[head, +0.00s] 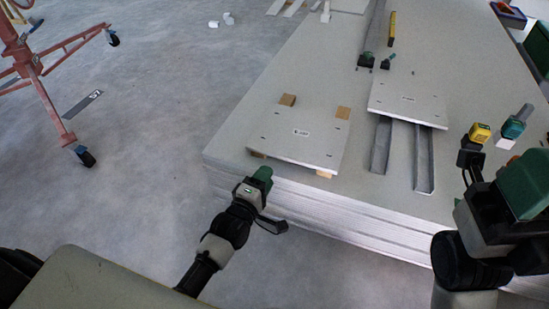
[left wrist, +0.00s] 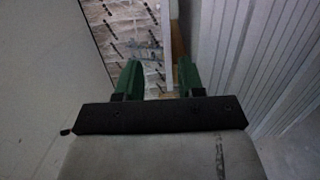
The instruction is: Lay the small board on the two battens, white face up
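A small pale grey board (head: 305,138) with a label and small dark marks lies flat near the front left of a large board stack. Wooden batten ends (head: 288,100) show beyond its back edge, and others (head: 324,174) show under its front edge. My left gripper (head: 263,181) is just off the stack's front edge, close to the board's front left side. In the left wrist view its green fingers (left wrist: 159,76) are apart, with a pale edge and brown wood beyond them.
Another pale board (head: 408,100) lies across two metal channels (head: 381,145) on the stack (head: 240,125). A yellow tool (head: 480,132) and a teal tool (head: 513,128) stand at right. A red wheeled stand (head: 50,90) is on the floor at left.

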